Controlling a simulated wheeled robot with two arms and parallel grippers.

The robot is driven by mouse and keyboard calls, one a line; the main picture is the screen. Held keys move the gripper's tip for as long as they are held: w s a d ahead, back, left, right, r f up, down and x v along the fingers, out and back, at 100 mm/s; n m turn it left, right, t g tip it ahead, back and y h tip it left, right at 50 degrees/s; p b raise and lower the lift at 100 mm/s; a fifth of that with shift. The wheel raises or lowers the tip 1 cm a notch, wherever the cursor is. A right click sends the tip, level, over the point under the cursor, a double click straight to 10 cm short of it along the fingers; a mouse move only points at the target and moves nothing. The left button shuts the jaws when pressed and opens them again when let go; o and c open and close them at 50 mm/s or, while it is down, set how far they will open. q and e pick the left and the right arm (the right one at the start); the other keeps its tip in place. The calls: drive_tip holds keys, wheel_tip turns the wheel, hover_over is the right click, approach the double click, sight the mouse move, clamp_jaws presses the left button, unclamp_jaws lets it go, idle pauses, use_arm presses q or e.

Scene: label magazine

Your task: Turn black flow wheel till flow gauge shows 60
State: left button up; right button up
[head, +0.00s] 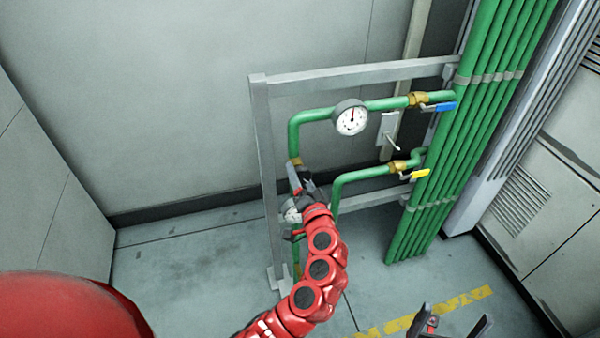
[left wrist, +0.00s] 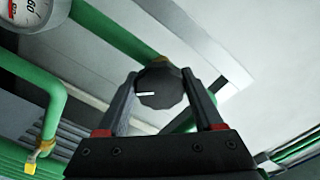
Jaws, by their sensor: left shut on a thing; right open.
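The black flow wheel (left wrist: 160,87) sits between the fingers of my left gripper in the left wrist view, with a white mark pointing left. My left gripper (head: 303,186) is shut on the wheel at the left side of the pipe frame; in the head view it largely hides the wheel. A round white gauge (head: 351,118) sits on the upper green pipe, its needle pointing about straight up; its numbers are too small to read there. A gauge (left wrist: 28,12) is cut off in the left wrist view, with "60" visible. My right gripper (head: 450,325) is open and empty at the bottom.
A blue-handled valve (head: 440,107) and a yellow-handled valve (head: 415,175) are on the pipes to the right. A second round white dial (head: 291,212) is partly hidden by my left arm. A grey metal frame (head: 262,140) surrounds the pipes. The floor at left is clear.

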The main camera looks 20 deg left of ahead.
use_arm(q)
drive_tip(key=m, duration=0.1)
drive_tip(key=m+p, duration=0.1)
drive_tip(key=m, duration=0.1)
drive_tip(key=shift+r+m+p, duration=0.25)
drive_tip(key=shift+m+p, duration=0.15)
drive_tip(key=shift+f+m+p, duration=0.15)
drive_tip(key=shift+m+p, duration=0.95)
drive_tip(key=shift+m, duration=1.1)
drive_tip(key=o, duration=1.4)
drive_tip(key=shift+c, duration=0.2)
drive_tip(key=b+v, duration=0.1)
drive_tip(key=v, duration=1.6)
drive_tip(key=shift+s+d+b, duration=0.2)
drive_tip(key=shift+b, duration=0.2)
